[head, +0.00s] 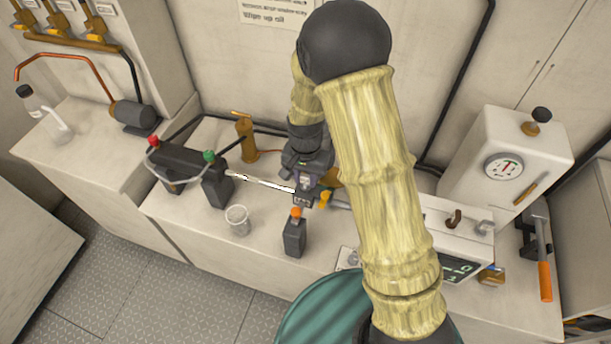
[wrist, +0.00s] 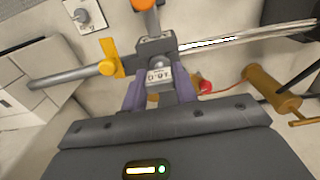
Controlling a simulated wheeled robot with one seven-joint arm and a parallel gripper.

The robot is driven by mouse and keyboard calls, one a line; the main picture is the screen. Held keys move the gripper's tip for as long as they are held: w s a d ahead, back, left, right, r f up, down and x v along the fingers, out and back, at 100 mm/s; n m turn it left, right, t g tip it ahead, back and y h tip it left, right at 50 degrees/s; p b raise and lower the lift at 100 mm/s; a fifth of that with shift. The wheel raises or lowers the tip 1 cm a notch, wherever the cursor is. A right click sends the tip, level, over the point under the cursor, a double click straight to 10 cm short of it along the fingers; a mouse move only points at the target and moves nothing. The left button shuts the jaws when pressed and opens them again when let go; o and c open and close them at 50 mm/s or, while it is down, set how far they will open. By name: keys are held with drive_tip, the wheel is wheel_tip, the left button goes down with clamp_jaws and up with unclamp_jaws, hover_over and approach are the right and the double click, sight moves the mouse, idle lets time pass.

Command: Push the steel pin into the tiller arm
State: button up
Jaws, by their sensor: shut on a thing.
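My gripper (wrist: 160,85) points down at the joint between the silver rod (head: 262,182) and the grey tiller arm (wrist: 62,78). Its two purple fingers are shut on a small grey piece with a pale label (wrist: 159,75), which lies against the dark grey block (wrist: 155,48) at the joint. No separate steel pin shaft shows; the fingers and block hide that spot, and I cannot tell how deep any pin sits. The rod, also in the wrist view (wrist: 250,36), runs to this block. A yellow clip (wrist: 110,56) sits on the tiller arm beside the block.
A brass fitting (head: 246,138) stands behind.

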drive_tip(key=shift+f, duration=0.35)
idle(0.4)
drive_tip(key=o, duration=1.1)
wheel_tip(320, 180, up, 17)
drive_tip(key=shift+r+b, duration=0.2)
drive_tip(key=shift+b, duration=0.95)
drive_tip(key=shift+d, duration=0.1)
